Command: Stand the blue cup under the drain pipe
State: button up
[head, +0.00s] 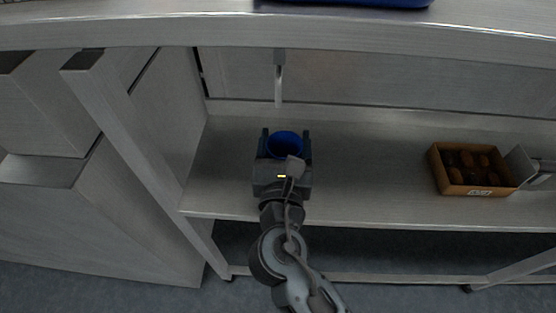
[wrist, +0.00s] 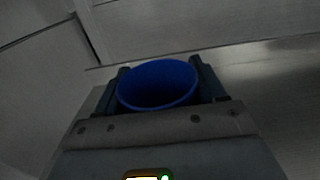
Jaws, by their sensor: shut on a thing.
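The blue cup (head: 285,143) is between the fingers of my gripper (head: 285,138), over the lower shelf. My gripper is shut on the cup, with one finger on each side of it. In the wrist view the cup (wrist: 158,84) shows its open mouth between the two fingers of my gripper (wrist: 158,80); its inside looks empty. The drain pipe (head: 278,86) is a thin pale pipe hanging from the back of the bench, farther back than the cup and slightly to its left. I cannot tell whether the cup's base touches the shelf.
The lower shelf (head: 370,165) is clear around the cup. A brown box of dates (head: 440,172) with a label stands on its right, beside a grey object (head: 521,166). A bench top (head: 150,28) overhangs the shelf. A leg post (head: 125,135) and panels stand at left.

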jog(key=shift+a+f, duration=0.4)
jog(key=shift+a, duration=0.15)
jog(key=shift+f+b, duration=0.6)
jog(key=shift+f, duration=1.3)
jog(key=shift+f, duration=0.1)
jog(key=o, duration=1)
jog(key=s, duration=1.2)
jog(key=shift+a, duration=0.2)
